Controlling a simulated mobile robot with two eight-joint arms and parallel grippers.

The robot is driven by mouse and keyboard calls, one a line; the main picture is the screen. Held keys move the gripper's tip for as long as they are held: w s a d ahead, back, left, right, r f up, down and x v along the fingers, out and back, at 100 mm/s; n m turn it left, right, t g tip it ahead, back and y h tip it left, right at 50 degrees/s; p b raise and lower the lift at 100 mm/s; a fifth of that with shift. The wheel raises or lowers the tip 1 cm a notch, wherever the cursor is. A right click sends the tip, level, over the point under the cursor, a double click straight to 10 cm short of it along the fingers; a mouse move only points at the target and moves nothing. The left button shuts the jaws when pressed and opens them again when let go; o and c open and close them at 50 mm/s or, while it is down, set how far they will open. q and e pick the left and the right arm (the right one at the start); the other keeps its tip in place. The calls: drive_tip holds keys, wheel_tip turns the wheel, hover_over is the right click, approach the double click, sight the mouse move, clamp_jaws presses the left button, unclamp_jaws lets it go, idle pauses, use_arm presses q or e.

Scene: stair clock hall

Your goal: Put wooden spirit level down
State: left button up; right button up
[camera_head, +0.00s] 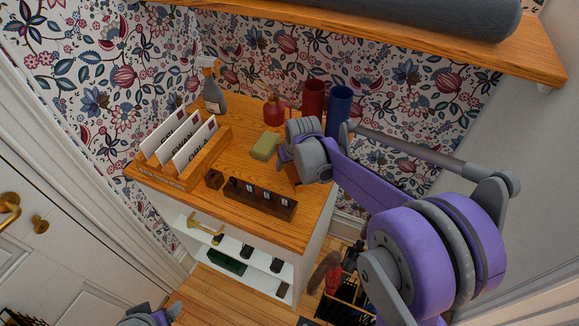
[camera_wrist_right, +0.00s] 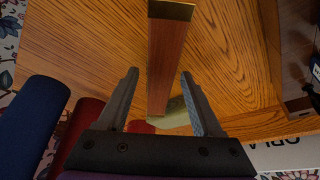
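The wooden spirit level (camera_wrist_right: 166,60) is a reddish-brown wooden bar with a brass end. In the right wrist view it runs between the two fingers of my right gripper (camera_wrist_right: 160,75), with a gap on either side. In the head view, only a small reddish part of it (camera_head: 293,174) shows below my right gripper (camera_head: 297,165), over the wooden cabinet top (camera_head: 315,212); the arm hides the rest. I cannot tell how it rests. My right gripper is open. Part of my left gripper (camera_head: 148,316) shows at the bottom edge; its fingers are unclear.
A wooden shelf (camera_head: 400,33) hangs above.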

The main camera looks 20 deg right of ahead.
clamp_jaws()
drive_tip(key=shift+r, duration=0.1)
